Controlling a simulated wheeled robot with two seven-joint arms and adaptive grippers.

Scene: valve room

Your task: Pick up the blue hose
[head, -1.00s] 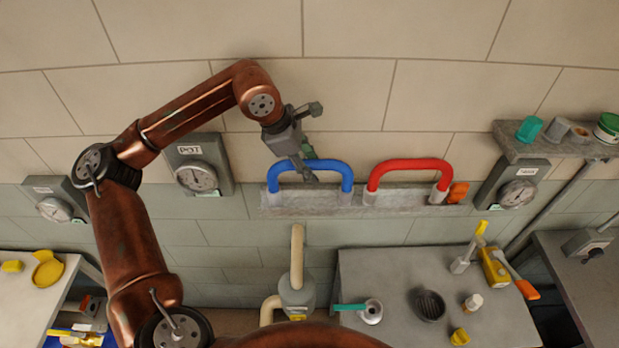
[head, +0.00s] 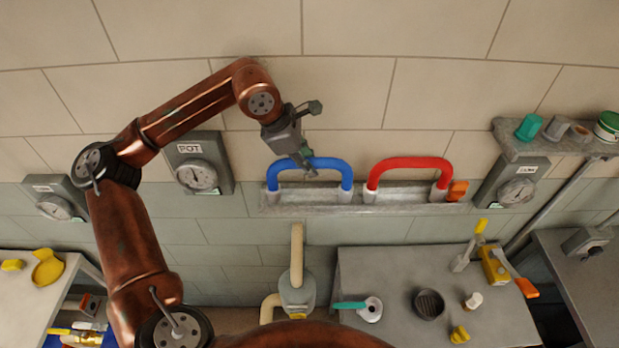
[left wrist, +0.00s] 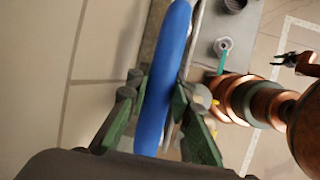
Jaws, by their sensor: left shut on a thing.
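The blue hose (head: 325,164) is an upside-down U with grey ends, standing on the grey wall ledge (head: 360,200). My left gripper (head: 306,169) is at the upper left part of its arch, shut on it. In the left wrist view the blue hose (left wrist: 163,85) runs between the two green fingers of my left gripper (left wrist: 160,105). The hose's ends still appear at the ledge. My right gripper (left wrist: 297,62) shows at the right edge of the left wrist view, dark and small, with its fingers apart.
A red hose (head: 408,164) stands beside the blue one on the same ledge, with an orange piece (head: 457,190) at its right. Gauge boxes (head: 197,176) hang on the wall at both sides. A grey table (head: 400,265) with several fittings is below.

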